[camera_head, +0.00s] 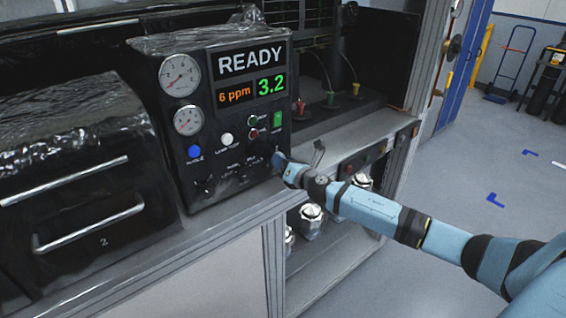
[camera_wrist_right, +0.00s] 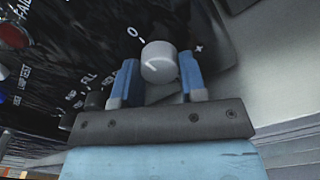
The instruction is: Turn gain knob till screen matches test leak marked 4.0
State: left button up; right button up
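The black tester panel (camera_head: 228,125) shows READY, an orange 6 ppm and a green 3.2 on its screen (camera_head: 270,85). My right gripper (camera_head: 278,160) is at the panel's lower right corner. In the head view the gripper hides the knob. I cannot make out a 4.0 marking. My left gripper is out of view.
Two dial gauges (camera_head: 180,76) and several buttons and small black knobs (camera_head: 205,185) are on the panel. A black drawer unit (camera_head: 75,165) stands left of it. Metal housings (camera_head: 311,212) stand on the lower shelf. Open floor (camera_head: 500,150) lies to the right.

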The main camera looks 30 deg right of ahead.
jog(key=shift+m, duration=0.3)
jog(key=shift+c, duration=0.3)
jog(key=m, duration=0.2)
jog(key=shift+m, duration=0.4)
jog(key=m, duration=0.3)
jog(key=shift+m, duration=0.3)
jog(key=m+p, duration=0.1)
jog(key=m, duration=0.4)
jog(key=shift+m+p, duration=0.4)
jog(key=shift+m, duration=0.9)
jog(key=o, duration=0.9)
jog(key=shift+s, duration=0.1)
